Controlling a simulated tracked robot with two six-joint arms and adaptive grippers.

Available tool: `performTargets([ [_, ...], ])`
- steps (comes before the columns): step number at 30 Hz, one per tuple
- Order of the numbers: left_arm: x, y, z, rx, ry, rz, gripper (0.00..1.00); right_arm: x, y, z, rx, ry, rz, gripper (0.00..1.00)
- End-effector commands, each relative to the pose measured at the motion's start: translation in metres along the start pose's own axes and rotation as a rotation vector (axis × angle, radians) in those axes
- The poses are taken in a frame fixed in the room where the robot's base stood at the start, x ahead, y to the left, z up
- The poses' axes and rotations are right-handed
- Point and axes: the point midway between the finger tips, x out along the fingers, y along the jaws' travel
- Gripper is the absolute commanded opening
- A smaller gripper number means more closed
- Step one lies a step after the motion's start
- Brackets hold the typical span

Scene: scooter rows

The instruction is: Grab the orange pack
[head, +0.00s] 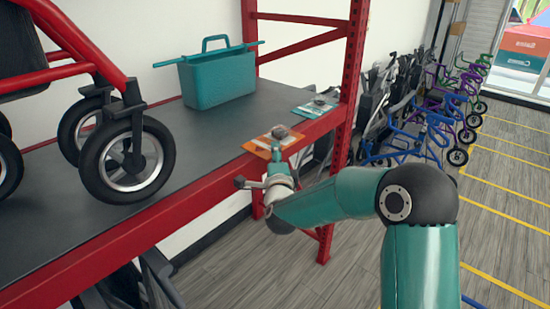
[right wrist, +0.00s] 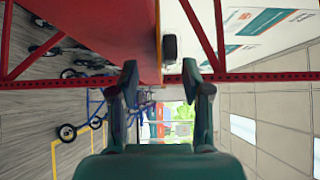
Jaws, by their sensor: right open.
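The orange pack (head: 258,144) lies flat at the front edge of the dark shelf, with a rounded grey item (head: 280,131) on it. In the right wrist view the pack (right wrist: 158,40) shows edge-on as a thin orange strip, and the grey item (right wrist: 169,46) sticks out beside it. My right gripper (head: 258,168) is just in front of the shelf edge, close to the pack. Its two fingers are spread in the wrist view (right wrist: 159,75), with nothing held between them. Whether a finger touches the pack is unclear. My left gripper is out of view.
A similar teal pack (head: 314,108) lies farther along the shelf (head: 170,130), near the red upright (head: 350,110). A teal basket (head: 217,78) stands at the back, and a red-framed wheeled device (head: 125,150) stands at left. Walkers (head: 410,130) line the floor beyond.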

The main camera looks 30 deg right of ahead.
Motion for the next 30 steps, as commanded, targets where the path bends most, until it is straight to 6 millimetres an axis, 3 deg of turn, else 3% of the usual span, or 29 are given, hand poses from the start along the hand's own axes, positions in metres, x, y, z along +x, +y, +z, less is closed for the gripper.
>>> performTargets([
  [6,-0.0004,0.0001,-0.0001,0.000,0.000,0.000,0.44,0.0001,-0.0003,-0.0001,0.000,0.000,0.000,0.48],
  [23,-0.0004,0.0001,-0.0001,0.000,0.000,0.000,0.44,-0.0001,-0.0005,-0.0001,0.000,0.000,0.000,0.01],
  [30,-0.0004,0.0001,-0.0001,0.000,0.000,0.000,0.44,-0.0001,-0.0005,0.0000,0.000,0.000,0.000,0.00],
])
